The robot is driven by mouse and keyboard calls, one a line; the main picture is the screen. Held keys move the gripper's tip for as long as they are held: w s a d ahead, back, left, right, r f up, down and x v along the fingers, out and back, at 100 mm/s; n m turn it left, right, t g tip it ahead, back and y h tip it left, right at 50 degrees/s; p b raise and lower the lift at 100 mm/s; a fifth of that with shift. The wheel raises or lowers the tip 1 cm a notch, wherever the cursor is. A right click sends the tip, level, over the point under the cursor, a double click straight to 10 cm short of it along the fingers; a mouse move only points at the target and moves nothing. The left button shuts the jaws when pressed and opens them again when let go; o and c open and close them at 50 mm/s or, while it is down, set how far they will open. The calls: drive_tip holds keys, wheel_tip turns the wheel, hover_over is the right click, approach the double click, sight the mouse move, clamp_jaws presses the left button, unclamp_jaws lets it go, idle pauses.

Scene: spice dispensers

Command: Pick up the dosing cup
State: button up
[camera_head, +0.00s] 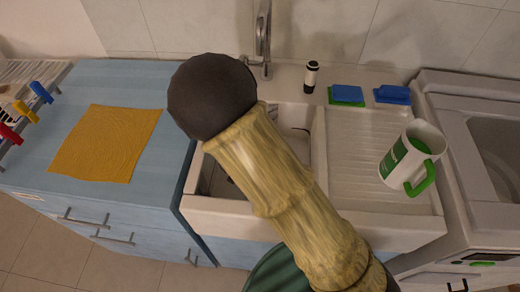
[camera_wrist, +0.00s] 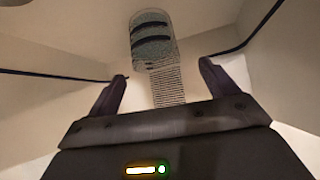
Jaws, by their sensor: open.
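In the head view a white mug (camera_head: 410,158) with a green label and green handle stands tilted-looking on the ribbed drainboard. My arm hides my gripper and much of the sink there.
The sink (camera_head: 215,183) has pale walls around my arm. A tap (camera_head: 263,40), a small black-and-white bottle (camera_head: 311,76), and blue sponges (camera_head: 392,94) line the back. A yellow cloth (camera_head: 105,143) lies on the blue counter (camera_head: 60,100) at left, with bare counter around it.

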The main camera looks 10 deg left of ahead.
drive_tip(key=shift+x, duration=1)
drive_tip(key=b+x, duration=0.1)
drive_tip(key=x, duration=0.4)
drive_tip(key=shift+s+d+f, duration=0.1)
drive_tip(key=shift+d+f, duration=0.05)
drive_tip(key=shift+f, duration=0.15)
drive_tip(key=shift+c, duration=0.5)
drive_tip(key=c, duration=1.2)
drive_tip(key=shift+r, duration=0.25)
